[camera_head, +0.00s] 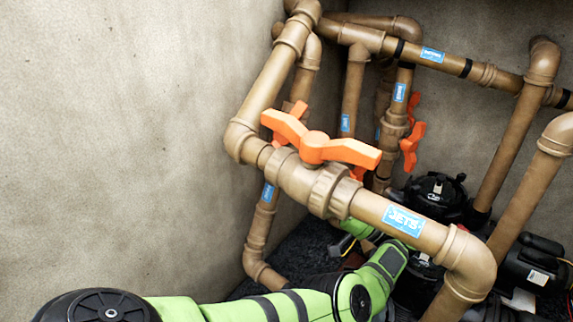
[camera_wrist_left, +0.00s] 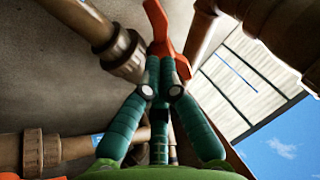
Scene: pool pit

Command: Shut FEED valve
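Several orange valve handles show on the brown pipes. The nearest handle (camera_head: 314,145) lies along its pipe, which has a blue label reading JETS (camera_head: 403,221). Another handle (camera_head: 410,146) stands behind, to the right. I cannot read FEED on any label. My right gripper is not in view.
The front pipe and its elbow (camera_head: 468,264) cross above my left arm. Black pumps (camera_head: 436,195) stand on the dark floor behind. A bare wall (camera_head: 110,130) fills the left side. Several pipes crowd the back corner.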

